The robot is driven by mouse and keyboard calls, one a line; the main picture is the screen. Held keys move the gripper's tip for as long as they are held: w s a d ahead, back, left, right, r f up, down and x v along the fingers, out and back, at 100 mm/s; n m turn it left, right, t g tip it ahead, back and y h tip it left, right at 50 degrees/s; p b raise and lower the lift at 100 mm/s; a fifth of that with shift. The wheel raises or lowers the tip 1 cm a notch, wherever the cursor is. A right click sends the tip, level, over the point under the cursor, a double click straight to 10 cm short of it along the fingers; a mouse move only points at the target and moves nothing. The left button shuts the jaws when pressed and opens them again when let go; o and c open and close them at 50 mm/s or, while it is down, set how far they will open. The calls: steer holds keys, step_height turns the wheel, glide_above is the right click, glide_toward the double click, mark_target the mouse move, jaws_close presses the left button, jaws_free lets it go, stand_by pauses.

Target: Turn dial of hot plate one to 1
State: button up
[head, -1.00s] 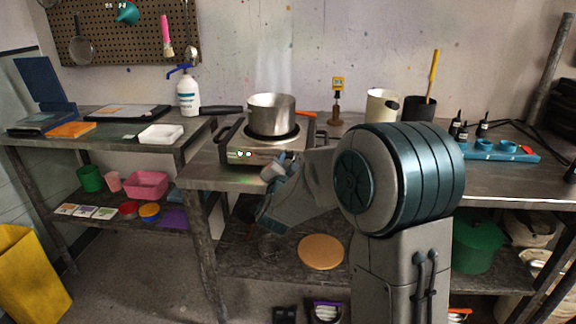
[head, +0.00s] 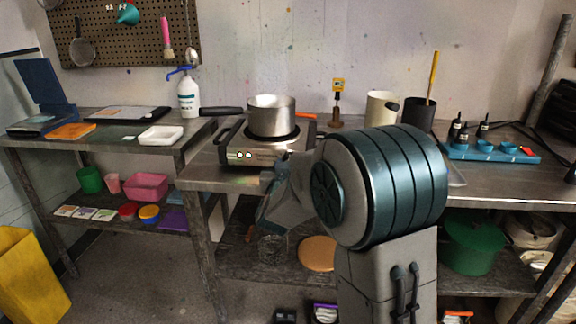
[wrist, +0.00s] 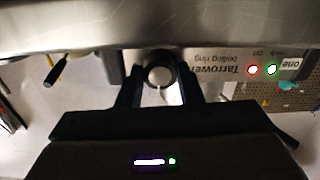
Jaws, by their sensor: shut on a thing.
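Hot plate one (head: 253,158) stands on the metal bench in the head view, with a steel pot (head: 271,118) on its ring. The wrist view is upside down and shows its front panel (wrist: 215,80), with "Tarrower boiling ring", the label "one" and a red and a green light. The round dial (wrist: 158,76) has a dark rim and a pale face with a light mark. My gripper (wrist: 160,84) is shut on the dial, one finger on each side. The dial's scale is not readable. In the head view my arm hides the dial and fingertips.
The pot's black handle (head: 221,110) points left. A spray bottle (head: 188,96) and a white tray (head: 160,136) stand on the left bench. A beige cup (head: 380,108) and a blue rack (head: 492,150) are to the right. The bench edge is close to my gripper.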

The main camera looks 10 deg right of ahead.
steer(key=n+p, duration=0.2)
steer(key=n, duration=0.4)
steer(key=shift+r+n, duration=0.1)
steer(key=shift+n, duration=0.2)
steer(key=n+p, duration=0.3)
steer(key=n, duration=0.2)
steer(key=shift+n, duration=0.3)
steer(key=shift+f, duration=0.2)
steer(key=o, duration=1)
steer(key=shift+s, duration=0.1)
steer(key=v, duration=1.3)
steer(key=shift+s+a+r, duration=0.1)
steer(key=shift+s+a, duration=0.05)
steer(key=shift+s, duration=0.15)
